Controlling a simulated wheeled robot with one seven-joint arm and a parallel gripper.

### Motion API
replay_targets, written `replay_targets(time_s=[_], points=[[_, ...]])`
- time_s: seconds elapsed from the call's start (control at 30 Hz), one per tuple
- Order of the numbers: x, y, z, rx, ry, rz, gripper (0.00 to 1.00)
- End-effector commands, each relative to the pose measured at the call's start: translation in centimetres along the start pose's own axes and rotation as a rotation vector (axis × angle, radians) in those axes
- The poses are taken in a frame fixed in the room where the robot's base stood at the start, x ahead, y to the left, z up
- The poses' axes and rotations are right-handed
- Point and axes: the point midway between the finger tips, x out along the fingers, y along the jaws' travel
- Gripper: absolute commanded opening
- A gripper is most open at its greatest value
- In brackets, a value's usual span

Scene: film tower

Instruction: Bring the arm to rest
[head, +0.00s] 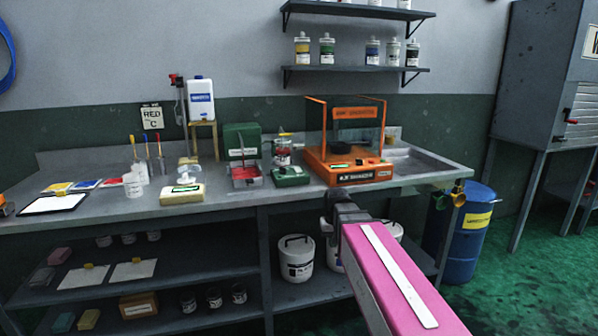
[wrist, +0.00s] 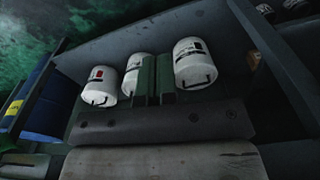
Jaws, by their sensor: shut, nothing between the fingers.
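My arm, pink with a white stripe, reaches from the lower right of the head view toward the front edge of the steel workbench (head: 235,208). Its dark wrist end is at that edge, below the orange machine (head: 347,176); the fingers cannot be made out there. In the wrist view my gripper (wrist: 156,64) shows as two green fingers side by side, shut and empty. Beyond the fingers are white buckets, a left one (wrist: 101,86), a middle one (wrist: 137,72) and a right one (wrist: 193,62). I cannot see the fingers touching any of them.
The bench top holds a scale-like cream device (head: 182,194), a green box (head: 241,141) and a white jug (head: 200,98). A white bucket (head: 297,258) stands on the lower shelf. A blue drum (head: 468,232) stands right of the bench. Green floor (head: 530,270) is open at the right.

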Motion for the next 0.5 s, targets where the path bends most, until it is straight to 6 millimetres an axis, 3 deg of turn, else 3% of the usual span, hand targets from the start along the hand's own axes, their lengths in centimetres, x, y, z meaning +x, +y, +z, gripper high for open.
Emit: replay_targets(time_s=[0.03,0.3,0.5], points=[[1.6,0.7,1.6,0.013,-0.01,0.001,0.0],[8.5,3.6,7.8,0.069,-0.038,0.003,0.0],[11.8,5.0,11.4,0.1,-0.053,0.004,0.0]])
